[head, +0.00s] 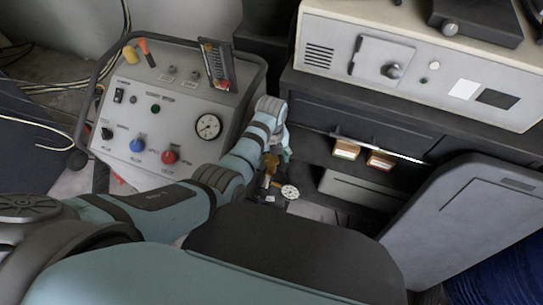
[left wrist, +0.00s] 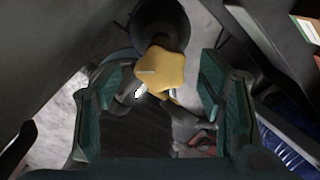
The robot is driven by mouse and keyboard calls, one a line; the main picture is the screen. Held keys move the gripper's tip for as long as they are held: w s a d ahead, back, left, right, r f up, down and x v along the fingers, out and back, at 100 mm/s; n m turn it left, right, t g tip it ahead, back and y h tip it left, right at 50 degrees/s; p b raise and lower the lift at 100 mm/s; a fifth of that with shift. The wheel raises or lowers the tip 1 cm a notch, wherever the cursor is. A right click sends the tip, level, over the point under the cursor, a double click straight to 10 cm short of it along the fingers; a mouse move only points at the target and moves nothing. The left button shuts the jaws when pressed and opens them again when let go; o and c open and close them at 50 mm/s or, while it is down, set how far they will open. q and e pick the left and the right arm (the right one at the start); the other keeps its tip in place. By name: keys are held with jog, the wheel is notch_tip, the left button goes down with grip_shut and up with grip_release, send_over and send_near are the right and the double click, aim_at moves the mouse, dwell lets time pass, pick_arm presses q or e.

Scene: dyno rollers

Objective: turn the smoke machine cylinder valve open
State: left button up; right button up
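A yellow star-shaped valve knob (left wrist: 165,69) shows in the upper middle of the left wrist view, on top of a dark cylinder (left wrist: 160,25). My left gripper (left wrist: 160,100) is open, with its two teal-edged fingers apart on either side below the knob. The knob lies between and slightly beyond the fingers, and I see no contact. In the head view, my left arm reaches to the middle, and its gripper (head: 274,160) points down beside brass valve fittings (head: 268,172) and a round white gauge (head: 290,192). The yellow knob is not clear there. My right gripper is not in view.
A grey control console (head: 180,110) with knobs and a gauge stands left of my arm. A dark cabinet (head: 350,115) carrying a white instrument box (head: 400,65) stands behind. A grey panel (head: 465,225) is at the right. The space around the valve is narrow.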

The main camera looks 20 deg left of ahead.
pick_arm(q)
jog(key=shift+w, duration=0.1)
jog(key=c, duration=1.1)
jog(key=shift+o, duration=0.2)
jog(key=shift+r+n+p, duration=0.1)
jog(key=shift+n+p, duration=0.6)
jog(key=shift+n, duration=0.1)
jog(key=shift+n+p, duration=0.7)
jog(key=shift+n, duration=0.5)
jog(key=n, duration=0.2)
jog(key=shift+n+p, duration=0.3)
jog(key=shift+p, duration=0.1)
jog(key=shift+n+p, duration=0.3)
jog(key=shift+n, duration=1.4)
